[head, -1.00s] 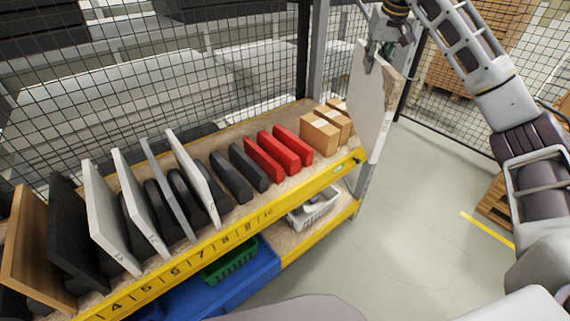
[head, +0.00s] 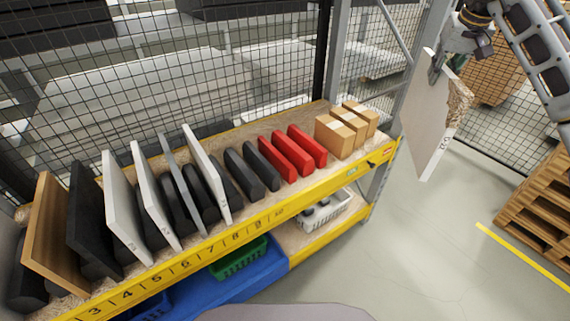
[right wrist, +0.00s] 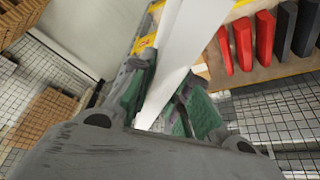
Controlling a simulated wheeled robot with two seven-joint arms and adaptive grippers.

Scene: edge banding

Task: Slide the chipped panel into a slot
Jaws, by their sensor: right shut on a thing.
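The chipped panel (head: 425,115) is white, with a rough brown broken patch at its upper right edge. It hangs upright to the right of the rack's end, above the floor. My right gripper (head: 437,67) is shut on its upper edge. In the right wrist view the panel (right wrist: 182,48) runs out from between the green-padded fingers (right wrist: 165,115). The slot rack (head: 215,245) has a yellow numbered front edge. Panels stand in its left slots: wood, black, white and grey. Black and red dividers (head: 285,155) mark slots farther right with no panels between them. My left gripper is out of view.
Several cardboard boxes (head: 335,136) sit at the rack's right end. A grey upright post and wire mesh fence (head: 290,75) stand behind. Wooden pallets (head: 540,210) are at the right. A green basket (head: 238,259) and white basket (head: 318,212) are on the lower shelf.

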